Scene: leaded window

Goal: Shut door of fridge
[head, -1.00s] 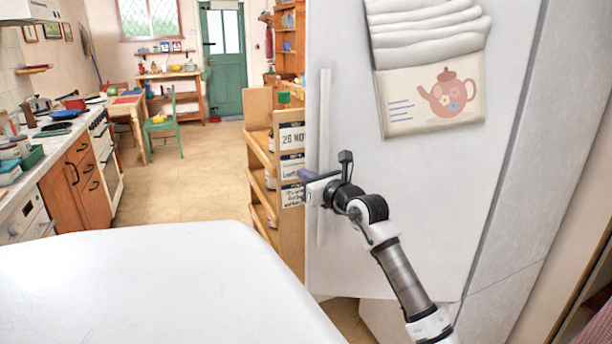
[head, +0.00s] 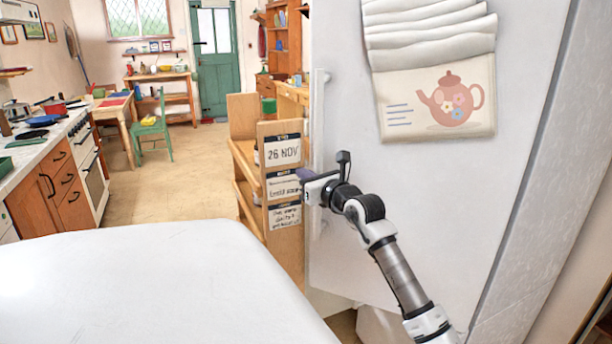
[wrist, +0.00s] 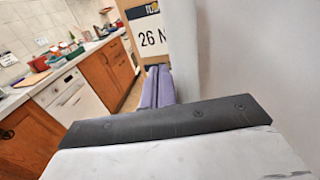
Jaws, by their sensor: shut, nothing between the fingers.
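The white fridge door (head: 400,200) fills the right half of the head view, with a tea towel printed with a teapot (head: 430,70) hanging on it. It appears to stand out from the fridge's lower body (head: 380,325); the size of the opening cannot be told. Its long vertical handle (head: 319,120) runs along the left edge. My gripper (head: 303,177) is shut and empty at this edge, beside the handle, its purple fingers pointing left. In the wrist view the shut fingers (wrist: 157,88) lie beside a pale surface. Contact with the door cannot be told.
A wooden shelf unit (head: 243,105) with date signs stands just left of the door, close behind my fingers. A white surface (head: 130,290) fills the lower left. Counter drawers (head: 65,185) line the left wall. Open floor (head: 185,185) lies between them.

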